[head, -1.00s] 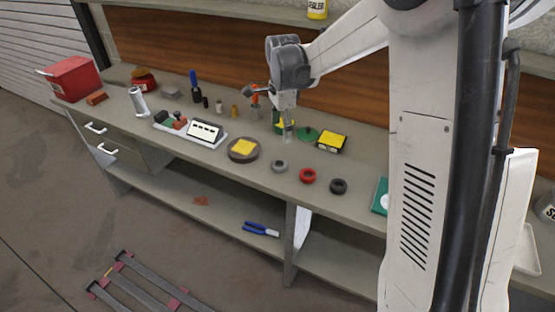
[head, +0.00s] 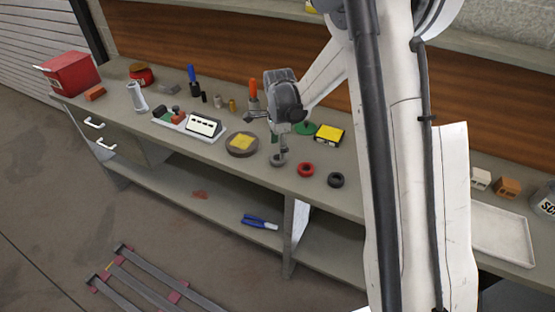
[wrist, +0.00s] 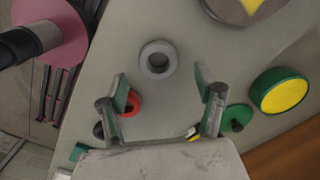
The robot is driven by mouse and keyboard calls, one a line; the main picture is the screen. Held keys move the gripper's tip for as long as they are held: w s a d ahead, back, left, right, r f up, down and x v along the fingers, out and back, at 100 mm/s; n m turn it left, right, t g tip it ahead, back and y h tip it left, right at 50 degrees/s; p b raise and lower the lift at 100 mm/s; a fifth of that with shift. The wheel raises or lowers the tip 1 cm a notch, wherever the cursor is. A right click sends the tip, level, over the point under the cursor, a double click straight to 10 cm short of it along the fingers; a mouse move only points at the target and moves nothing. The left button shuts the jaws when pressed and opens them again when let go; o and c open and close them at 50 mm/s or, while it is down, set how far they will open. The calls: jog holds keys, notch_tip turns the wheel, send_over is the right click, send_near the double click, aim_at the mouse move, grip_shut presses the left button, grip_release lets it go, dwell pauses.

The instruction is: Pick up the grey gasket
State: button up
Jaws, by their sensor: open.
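The grey gasket (head: 277,159) is a small ring lying flat on the grey workbench (head: 225,175). In the wrist view the grey gasket (wrist: 158,59) lies beyond the fingertips, roughly centred between their lines. My gripper (wrist: 160,80) is open and empty, with green-grey fingers spread to either side. In the head view my gripper (head: 281,147) points down just above the grey gasket and partly overlaps it; the exact height gap cannot be told.
A red ring (head: 305,169) and a dark ring (head: 336,180) lie to the right of the grey gasket. A round block with a yellow top (head: 242,144) stands close on the left. A yellow-topped box (head: 328,134) and a green disc (head: 304,128) are behind.

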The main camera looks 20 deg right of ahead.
aim_at(278, 157)
notch_tip(278, 157, down, 4)
jog(key=shift+s+a, duration=0.1)
jog(key=shift+a, duration=0.05)
jog(key=c, duration=1.2)
jog(key=shift+c, duration=0.2)
